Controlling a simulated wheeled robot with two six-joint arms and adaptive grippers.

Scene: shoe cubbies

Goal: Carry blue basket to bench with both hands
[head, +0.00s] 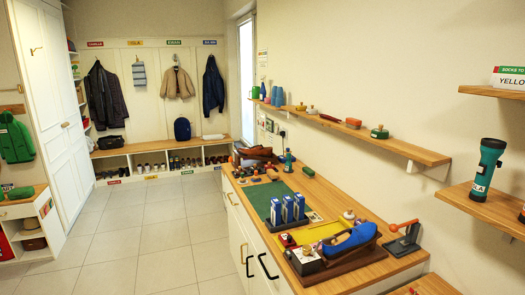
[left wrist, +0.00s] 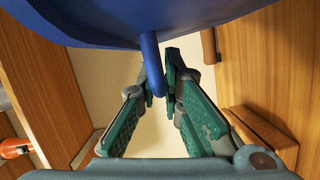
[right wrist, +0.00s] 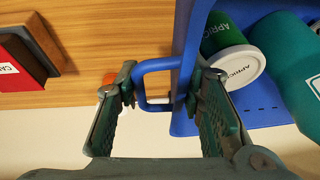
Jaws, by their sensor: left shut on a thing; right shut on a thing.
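The blue basket shows in both wrist views, not in the head view. In the left wrist view its blue side (left wrist: 110,28) fills the top, and my left gripper (left wrist: 155,84) is shut on a blue handle hanging from it. In the right wrist view my right gripper (right wrist: 163,88) is shut on the handle at the basket's wall (right wrist: 190,45). A green can (right wrist: 232,62) and a teal rounded item (right wrist: 290,55) lie in the basket. In the head view a long wooden bench (head: 160,146) stands at the far wall. Neither gripper shows in the head view.
White cabinets (head: 45,80) stand left. The tiled floor (head: 150,230) between is clear up to the bench.

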